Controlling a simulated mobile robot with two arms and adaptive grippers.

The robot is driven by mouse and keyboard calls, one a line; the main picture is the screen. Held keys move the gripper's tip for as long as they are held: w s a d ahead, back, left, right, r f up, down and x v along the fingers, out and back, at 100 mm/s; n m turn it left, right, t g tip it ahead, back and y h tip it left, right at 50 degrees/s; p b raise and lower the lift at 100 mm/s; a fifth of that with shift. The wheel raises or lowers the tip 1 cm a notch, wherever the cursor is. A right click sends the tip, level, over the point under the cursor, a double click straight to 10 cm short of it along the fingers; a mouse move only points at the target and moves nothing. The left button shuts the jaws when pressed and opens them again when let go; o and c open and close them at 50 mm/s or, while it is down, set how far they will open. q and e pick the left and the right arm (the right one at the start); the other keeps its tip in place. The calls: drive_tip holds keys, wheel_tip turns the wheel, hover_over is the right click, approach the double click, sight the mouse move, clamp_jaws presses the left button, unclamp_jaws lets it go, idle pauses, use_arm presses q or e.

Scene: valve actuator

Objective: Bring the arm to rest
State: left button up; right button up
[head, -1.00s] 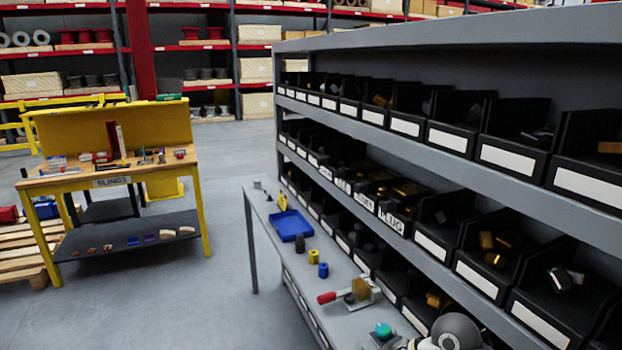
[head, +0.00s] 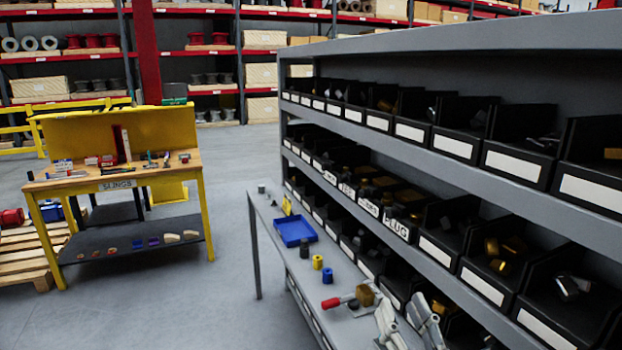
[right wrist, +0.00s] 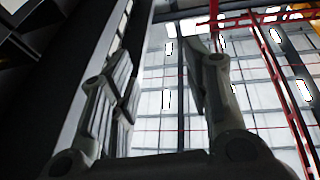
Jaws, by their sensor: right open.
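My right gripper (head: 402,300) shows at the bottom edge of the head view, in front of the near end of the grey bench. Its two light grey fingers point upward and stand apart, with nothing between them. In the right wrist view, the open fingers (right wrist: 160,60) point up towards the roof, with a dark upright surface at left. The rest of my right arm is out of the head view. My left gripper is not in view.
The bench (head: 268,228) holds a blue tray (head: 293,231), yellow and blue cylinders and a red-handled clamp (head: 345,299) close beside the gripper. Grey shelving (head: 470,154) with black bins stands at right. A yellow workbench (head: 115,182) stands at left, with open floor between.

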drive_tip(key=s+d+f+m+g+h, duration=0.2)
drive_tip(key=s+d+f+g+h, duration=0.2)
drive_tip(key=f, duration=0.5)
drive_tip(key=s+d+f+m+g+h, duration=0.25)
drive_tip(key=d+f+g, duration=0.2)
drive_tip(key=f, duration=0.35)
drive_tip(key=s+a+f+n+g+y, duration=0.1)
drive_tip(key=s+a+f+n+g, duration=0.1)
drive_tip(key=s+f+g, duration=0.6)
drive_tip(key=s+a+f+n+g+y, duration=0.1)
drive_tip(key=s+a+f+n+g, duration=0.15)
drive_tip(key=s, duration=0.85)
wheel_tip(320, 180, down, 29)
drive_tip(key=s+d+b, duration=0.1)
drive_tip(key=b, duration=0.2)
drive_tip(key=s+d+f+g+b, duration=0.1)
drive_tip(key=s+d+f+b, duration=0.1)
drive_tip(key=s+f, duration=1.5)
wheel_tip(320, 180, down, 3)
drive_tip(key=shift+d+r+b, duration=0.1)
drive_tip(key=shift+d+b, duration=0.25)
drive_tip(key=shift+d, duration=0.2)
